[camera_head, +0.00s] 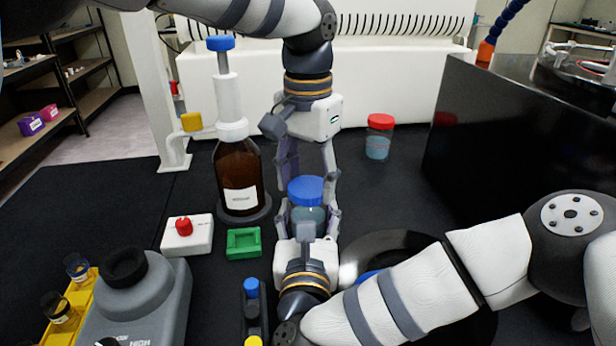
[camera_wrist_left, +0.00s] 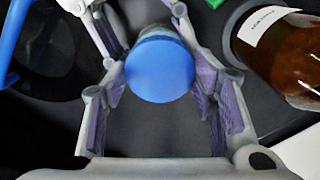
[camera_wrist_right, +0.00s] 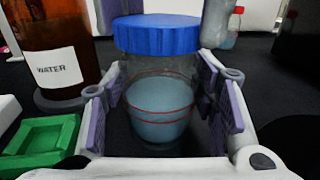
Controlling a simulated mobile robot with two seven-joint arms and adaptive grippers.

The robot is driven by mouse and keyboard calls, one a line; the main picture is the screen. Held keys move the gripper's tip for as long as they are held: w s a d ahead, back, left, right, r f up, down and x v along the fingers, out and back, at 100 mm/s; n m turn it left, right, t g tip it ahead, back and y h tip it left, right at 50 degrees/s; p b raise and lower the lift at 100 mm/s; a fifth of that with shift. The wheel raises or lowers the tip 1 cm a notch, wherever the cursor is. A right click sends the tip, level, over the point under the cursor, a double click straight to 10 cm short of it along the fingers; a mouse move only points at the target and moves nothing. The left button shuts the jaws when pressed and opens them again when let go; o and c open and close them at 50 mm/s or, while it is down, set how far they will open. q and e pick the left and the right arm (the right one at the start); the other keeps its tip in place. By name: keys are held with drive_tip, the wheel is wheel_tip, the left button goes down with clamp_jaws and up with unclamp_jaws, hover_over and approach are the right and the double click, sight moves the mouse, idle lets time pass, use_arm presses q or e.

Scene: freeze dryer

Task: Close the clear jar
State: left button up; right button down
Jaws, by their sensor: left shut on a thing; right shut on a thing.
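The clear jar (camera_head: 308,216) stands upright in the middle of the black table, with bluish contents seen in the right wrist view (camera_wrist_right: 160,115). Its blue lid (camera_head: 306,188) sits level on the jar mouth; whether it is screwed tight I cannot tell. My left gripper (camera_head: 309,176) points down from above and is shut on the blue lid, which the left wrist view shows from the top (camera_wrist_left: 160,70). My right gripper (camera_head: 308,222) comes in low from the near side and is shut on the jar body, one finger on each side.
An amber bottle (camera_head: 240,165) with a dispenser stands left of the jar. A green tray (camera_head: 243,256), a white box with a red knob (camera_head: 200,242) and a grey mixer (camera_head: 150,310) are nearer. A red-lidded jar (camera_head: 379,140) stands behind right, by a black cabinet (camera_head: 470,150).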

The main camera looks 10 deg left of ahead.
use_arm(q)
drive_tip(key=m, duration=1.1)
drive_tip(key=shift+m, duration=0.3)
drive_tip(key=m, duration=0.4)
drive_tip(key=o, duration=1.3)
drive_tip(key=shift+c, duration=0.2)
drive_tip(key=shift+r, duration=2.25)
